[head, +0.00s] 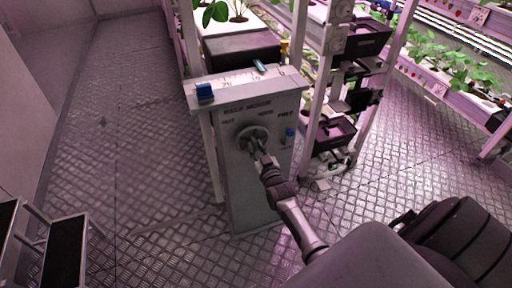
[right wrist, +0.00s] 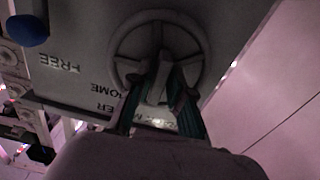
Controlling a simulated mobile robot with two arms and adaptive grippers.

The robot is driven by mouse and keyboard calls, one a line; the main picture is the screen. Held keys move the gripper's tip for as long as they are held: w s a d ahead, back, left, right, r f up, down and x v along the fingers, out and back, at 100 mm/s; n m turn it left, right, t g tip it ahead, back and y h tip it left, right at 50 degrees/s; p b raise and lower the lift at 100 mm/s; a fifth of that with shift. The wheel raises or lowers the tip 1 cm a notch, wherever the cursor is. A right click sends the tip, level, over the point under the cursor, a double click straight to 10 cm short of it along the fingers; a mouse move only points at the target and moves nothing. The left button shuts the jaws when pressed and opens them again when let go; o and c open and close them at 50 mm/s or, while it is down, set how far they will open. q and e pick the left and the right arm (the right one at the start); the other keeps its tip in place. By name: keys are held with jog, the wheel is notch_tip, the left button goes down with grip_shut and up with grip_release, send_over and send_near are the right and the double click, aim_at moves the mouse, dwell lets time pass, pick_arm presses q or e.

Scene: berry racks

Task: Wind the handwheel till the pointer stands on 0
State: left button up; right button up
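The grey handwheel (head: 243,133) is on the front of an upright console (head: 252,192). In the right wrist view the round, spoked handwheel (right wrist: 201,62) fills the upper middle. My right gripper (head: 259,153) is at the wheel; its green-padded fingers (right wrist: 162,82) close from both sides on a grey part near the hub. The fingers hide part of the wheel. A pale scale (head: 232,80) runs along the console top, its figures too small to read. A small dark-blue piece (head: 260,66) stands at it, perhaps the pointer. My left gripper is out of view.
A blue block (head: 205,92) sits on the console's top left corner. A blue knob (head: 290,133) is right of the wheel, below lettering; it also shows in the wrist view (right wrist: 27,31). Plant racks stand behind and right. The floor at left is clear; steps (head: 62,250) stand lower left.

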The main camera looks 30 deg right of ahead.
jog(key=shift+o, duration=1)
jog(key=shift+r, duration=0.1)
jog(key=v, duration=1.2)
